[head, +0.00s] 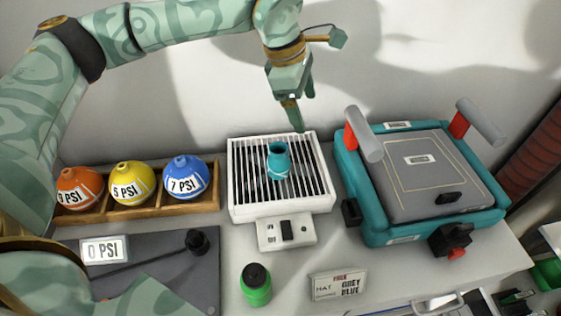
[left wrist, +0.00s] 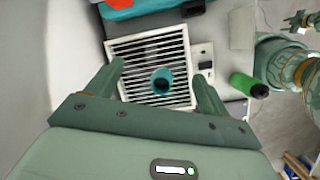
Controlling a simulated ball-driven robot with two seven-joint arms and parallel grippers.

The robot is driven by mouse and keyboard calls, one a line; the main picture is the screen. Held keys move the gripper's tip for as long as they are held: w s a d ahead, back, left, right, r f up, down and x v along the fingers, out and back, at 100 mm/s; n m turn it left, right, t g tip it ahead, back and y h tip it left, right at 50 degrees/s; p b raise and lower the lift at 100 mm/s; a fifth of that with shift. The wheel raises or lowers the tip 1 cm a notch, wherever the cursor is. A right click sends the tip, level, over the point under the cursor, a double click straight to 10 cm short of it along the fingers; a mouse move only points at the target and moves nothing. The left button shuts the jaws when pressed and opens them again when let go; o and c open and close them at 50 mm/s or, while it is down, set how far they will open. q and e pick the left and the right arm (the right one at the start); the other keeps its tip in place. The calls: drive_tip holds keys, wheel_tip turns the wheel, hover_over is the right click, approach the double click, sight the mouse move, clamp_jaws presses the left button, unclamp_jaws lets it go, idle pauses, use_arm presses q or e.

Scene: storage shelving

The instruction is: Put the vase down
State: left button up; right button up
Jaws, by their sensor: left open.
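A small teal vase (head: 279,161) stands upright on the slatted top of a white grill-like unit (head: 238,205). In the left wrist view the vase (left wrist: 161,80) shows from above, its dark mouth up, between the two fingers. My left gripper (head: 297,115) is open and empty, above and behind the vase in the head view, apart from it. Its spread fingers also show in the left wrist view (left wrist: 160,82). My right gripper cannot be made out in the head view.
A teal machine (head: 372,225) with grey handles stands to the right. A wooden rack (head: 150,210) with orange, yellow and blue balls stands to the left. A green bottle (head: 256,286) and a small sign (head: 338,286) stand in front. A dark board (head: 150,265) lies front left.

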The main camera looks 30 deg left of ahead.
sight(279, 160)
use_arm(q)
drive_tip(key=s+a+f+m+g+y, duration=0.2)
drive_tip(key=a+y, duration=0.1)
drive_tip(key=a, duration=0.2)
drive_tip(key=f+b, duration=0.1)
drive_tip(key=f, duration=0.2)
drive_tip(key=f+b, duration=0.1)
drive_tip(key=f, duration=0.2)
drive_tip(key=f+b, duration=0.1)
drive_tip(key=f, duration=0.2)
drive_tip(key=shift+d+f, duration=0.25)
drive_tip(key=shift+f, duration=0.15)
drive_tip(key=f+b, duration=0.1)
drive_tip(key=f, duration=0.1)
drive_tip(key=f+b, duration=0.1)
drive_tip(key=f, duration=0.1)
drive_tip(key=f+b, duration=0.1)
drive_tip(key=f, duration=0.1)
drive_tip(key=shift+w+f, duration=0.1)
drive_tip(key=shift+w, duration=0.15)
use_arm(e)
wheel_tip(279, 160, down, 6)
drive_tip(key=s, duration=0.2)
drive_tip(key=shift+s+r+g, duration=0.2)
drive_tip(key=shift+g, duration=0.1)
use_arm(q)
drive_tip(key=c, duration=1.2)
drive_tip(key=shift+c, duration=0.3)
drive_tip(key=shift+r, duration=0.2)
